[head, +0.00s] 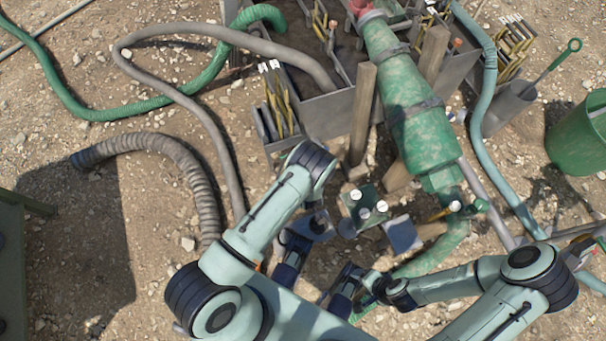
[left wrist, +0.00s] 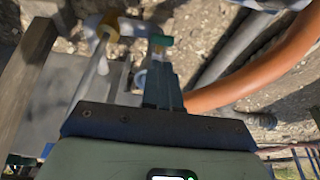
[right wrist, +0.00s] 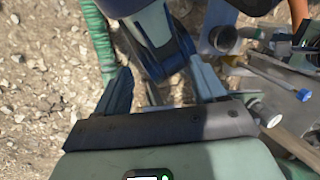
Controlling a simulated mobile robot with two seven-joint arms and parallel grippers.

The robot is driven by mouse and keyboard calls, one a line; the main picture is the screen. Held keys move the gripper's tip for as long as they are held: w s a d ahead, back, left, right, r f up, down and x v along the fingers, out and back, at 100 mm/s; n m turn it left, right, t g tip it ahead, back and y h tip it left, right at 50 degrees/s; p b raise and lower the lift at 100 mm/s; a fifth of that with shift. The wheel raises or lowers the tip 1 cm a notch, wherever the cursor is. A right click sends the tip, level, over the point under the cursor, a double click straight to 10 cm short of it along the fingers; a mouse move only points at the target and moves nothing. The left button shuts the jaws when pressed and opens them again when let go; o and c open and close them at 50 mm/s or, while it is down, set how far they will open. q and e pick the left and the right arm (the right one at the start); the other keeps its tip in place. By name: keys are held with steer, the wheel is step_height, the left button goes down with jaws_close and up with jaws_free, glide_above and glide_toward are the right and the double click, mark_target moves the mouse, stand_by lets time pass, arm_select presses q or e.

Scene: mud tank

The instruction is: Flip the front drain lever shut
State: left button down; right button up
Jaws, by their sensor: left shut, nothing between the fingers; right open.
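A small yellow-handled lever (head: 441,212) with a pale end sits beside a green fitting (head: 480,205) below the big green cone in the head view; I cannot tell for sure that it is the front drain lever, or its position. My left gripper (left wrist: 162,88) is shut and empty. Ahead of it in the left wrist view are a yellow-and-pale fitting (left wrist: 108,27) and a green handle (left wrist: 160,40), apart from or behind the fingertips; contact cannot be told. My right gripper (right wrist: 160,88) is open and empty, with a part of my other arm showing beyond its fingers.
The grey tank (head: 325,112) stands at the back with wooden posts (head: 363,110) beside it. A green cone (head: 405,105) slopes down from it. Hoses lie around, including a ribbed grey one (head: 160,147). A green bucket (head: 578,138) stands at right. Open gravel lies at left.

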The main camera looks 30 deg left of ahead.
arm_select(q)
steer(key=x, duration=0.3)
steer(key=b+x, duration=0.1)
steer(key=x, duration=0.1)
steer(key=shift+s+d+f, duration=0.2)
steer(key=shift+s+d, duration=0.05)
steer(key=shift+d, duration=0.1)
arm_select(e)
steer(key=shift+w+d+f+t, duration=0.2)
steer(key=shift+w+d+f, duration=0.1)
steer(key=shift+w+f, duration=0.3)
steer(key=shift+w+d+f+t, duration=0.25)
steer(key=shift+w+f, duration=0.1)
steer(key=shift+w, duration=0.3)
arm_select(q)
step_height(320, 180, down, 5)
steer(key=s+d+b, duration=0.2)
steer(key=b, duration=0.3)
steer(key=shift+d+f+b, duration=0.2)
steer(key=shift+b, duration=0.2)
arm_select(e)
steer(key=w+d+f+m+t+h, duration=0.1)
steer(key=w+d+f, duration=0.3)
steer(key=f, duration=0.3)
steer(key=shift+w+h, duration=0.3)
steer(key=shift+w, duration=0.15)
arm_select(q)
steer(key=shift+r, duration=0.1)
arm_select(e)
steer(key=shift+t, duration=0.25)
